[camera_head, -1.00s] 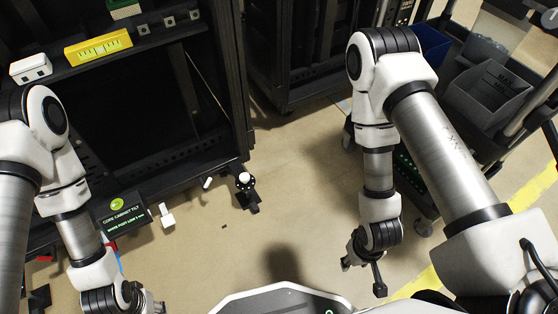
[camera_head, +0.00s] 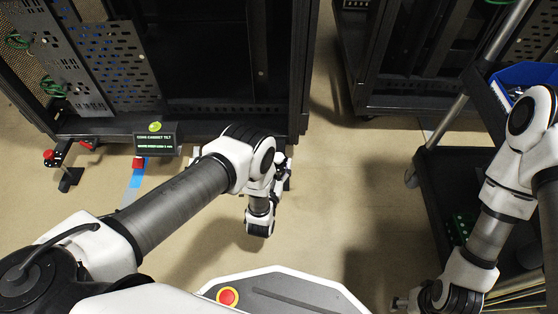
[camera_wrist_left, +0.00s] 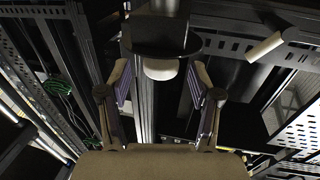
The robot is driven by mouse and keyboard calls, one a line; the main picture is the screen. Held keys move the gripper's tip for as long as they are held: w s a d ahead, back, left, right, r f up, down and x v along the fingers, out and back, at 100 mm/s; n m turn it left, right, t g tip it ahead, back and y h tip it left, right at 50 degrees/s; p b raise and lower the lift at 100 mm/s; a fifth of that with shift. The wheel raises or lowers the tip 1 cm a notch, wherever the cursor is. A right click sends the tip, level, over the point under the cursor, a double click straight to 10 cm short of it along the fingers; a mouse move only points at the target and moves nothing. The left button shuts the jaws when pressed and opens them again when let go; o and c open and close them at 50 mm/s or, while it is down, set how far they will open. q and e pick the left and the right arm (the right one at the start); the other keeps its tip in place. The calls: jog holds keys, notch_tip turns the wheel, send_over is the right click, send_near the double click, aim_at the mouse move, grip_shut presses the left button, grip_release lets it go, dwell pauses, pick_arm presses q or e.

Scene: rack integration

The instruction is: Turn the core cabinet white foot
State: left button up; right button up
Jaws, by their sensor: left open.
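The core cabinet (camera_head: 200,125) stands at the back left, with a black tilt sign (camera_head: 155,139) at its lower front edge. My left gripper (camera_head: 281,172) is at the cabinet's front right lower corner, largely hidden behind my own wrist. In the left wrist view, my left gripper (camera_wrist_left: 161,85) is open, one finger on each side of a rounded white foot (camera_wrist_left: 160,69) under a dark disc. I cannot tell whether the fingers touch it. My right gripper (camera_head: 403,302) is partly visible at the lower right, and its jaws are unclear.
A red-topped foot (camera_head: 50,157) stands at the cabinet's left. A red piece and blue tape (camera_head: 138,178) lie below the sign. A second rack (camera_head: 400,100) and a dark cart (camera_head: 450,180) stand to the right. Beige floor (camera_head: 345,190) is open between.

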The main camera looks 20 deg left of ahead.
pick_arm(q)
jog(key=shift+w+a+f, duration=0.1)
jog(key=shift+w+f, duration=0.1)
jog(key=shift+w, duration=0.6)
jog(key=shift+w+r+b, duration=0.15)
jog(key=shift+w+b, duration=0.2)
jog(key=shift+w, duration=0.15)
jog(key=c, duration=1.2)
pick_arm(e)
jog(key=shift+f, duration=0.7)
